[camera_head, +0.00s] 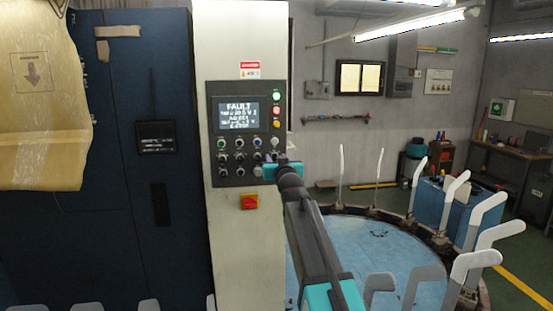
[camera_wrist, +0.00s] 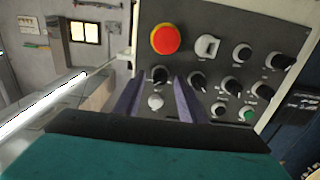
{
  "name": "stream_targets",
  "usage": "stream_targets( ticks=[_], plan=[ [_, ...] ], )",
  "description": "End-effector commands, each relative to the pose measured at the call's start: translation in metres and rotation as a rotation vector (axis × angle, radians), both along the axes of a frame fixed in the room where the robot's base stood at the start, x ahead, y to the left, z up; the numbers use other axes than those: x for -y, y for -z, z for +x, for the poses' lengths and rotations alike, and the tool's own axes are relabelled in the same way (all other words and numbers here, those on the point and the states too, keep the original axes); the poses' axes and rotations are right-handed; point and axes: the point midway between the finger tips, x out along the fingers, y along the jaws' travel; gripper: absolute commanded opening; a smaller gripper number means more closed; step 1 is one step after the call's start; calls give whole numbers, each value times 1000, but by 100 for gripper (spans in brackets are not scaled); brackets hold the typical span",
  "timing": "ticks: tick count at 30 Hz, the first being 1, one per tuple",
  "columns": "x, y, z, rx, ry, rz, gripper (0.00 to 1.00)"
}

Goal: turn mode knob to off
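The control panel (camera_head: 246,109) is a dark plate with a lit screen (camera_head: 238,115) reading FAULT and rows of small knobs and buttons below it. My gripper (camera_head: 270,171) is at the panel's lower right corner and covers part of it. In the wrist view my gripper (camera_wrist: 158,86) has its two fingers apart, with a black knob (camera_wrist: 159,75) in line with the gap at the tips and a pale round button (camera_wrist: 155,102) seen between them. I cannot tell whether the fingers touch the knob. Labels are too small to read, so which knob is the mode knob is unclear.
A red round button (camera_wrist: 165,38) sits close to the fingertips in the wrist view, with a white switch (camera_wrist: 207,46) beside it. A round blue table (camera_head: 360,260) with pale upright forms stands right of the column.

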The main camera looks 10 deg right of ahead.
Motion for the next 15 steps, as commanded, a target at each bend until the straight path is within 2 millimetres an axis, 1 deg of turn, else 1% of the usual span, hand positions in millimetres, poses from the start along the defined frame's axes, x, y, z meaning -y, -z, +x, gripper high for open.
stream_targets(
  ticks=[8,15],
  plan=[
    [0,0,0,0,0,0,37],
    [0,0,0,0,0,0,0]
  ],
)
